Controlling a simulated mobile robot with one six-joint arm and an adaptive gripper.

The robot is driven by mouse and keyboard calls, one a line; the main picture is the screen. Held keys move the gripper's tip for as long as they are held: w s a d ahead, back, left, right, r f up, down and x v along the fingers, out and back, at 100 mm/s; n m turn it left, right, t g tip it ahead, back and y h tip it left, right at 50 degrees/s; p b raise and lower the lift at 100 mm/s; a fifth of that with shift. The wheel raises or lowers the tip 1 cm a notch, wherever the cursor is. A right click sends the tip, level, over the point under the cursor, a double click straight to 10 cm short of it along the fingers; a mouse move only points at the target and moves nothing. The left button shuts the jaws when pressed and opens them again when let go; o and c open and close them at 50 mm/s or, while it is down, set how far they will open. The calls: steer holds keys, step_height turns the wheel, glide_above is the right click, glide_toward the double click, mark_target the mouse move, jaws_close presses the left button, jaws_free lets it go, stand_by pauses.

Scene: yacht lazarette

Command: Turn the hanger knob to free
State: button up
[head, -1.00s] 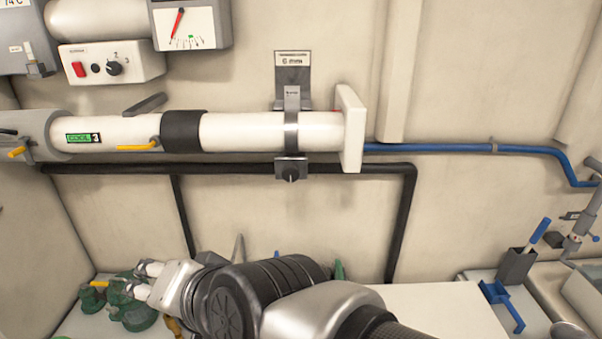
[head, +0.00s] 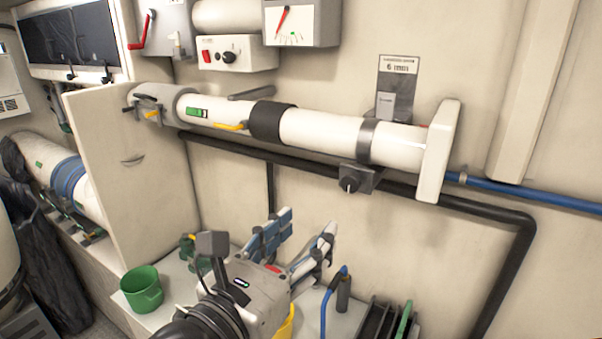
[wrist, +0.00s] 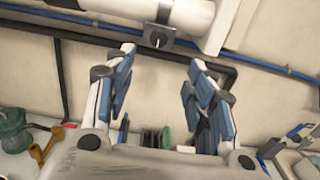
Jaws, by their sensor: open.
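The hanger knob (head: 348,184) is a small dark knob on a grey plate under the strap around the white pipe (head: 320,133). A hanger plate with a 6 mm label (head: 397,66) is on the wall above it. In the wrist view the knob (wrist: 158,39) is at the top, beyond and above the fingers. My gripper (head: 299,236) is open and empty, its blue-padded fingers pointing up, below and left of the knob and apart from it. In the wrist view the gripper (wrist: 163,85) shows its two fingers wide apart. The knob's marking is too small to read.
A black pipe (head: 445,197) runs along the wall behind and below the knob. A green bucket (head: 142,290) and a rack (head: 385,322) stand low down. The wall below the knob is mostly clear.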

mark_target(349, 183)
steer(key=x, duration=1.7)
steer(key=shift+w+b, duration=0.1)
steer(key=shift+b, duration=0.2)
steer(key=shift+c, duration=0.5)
steer(key=c, duration=0.9)
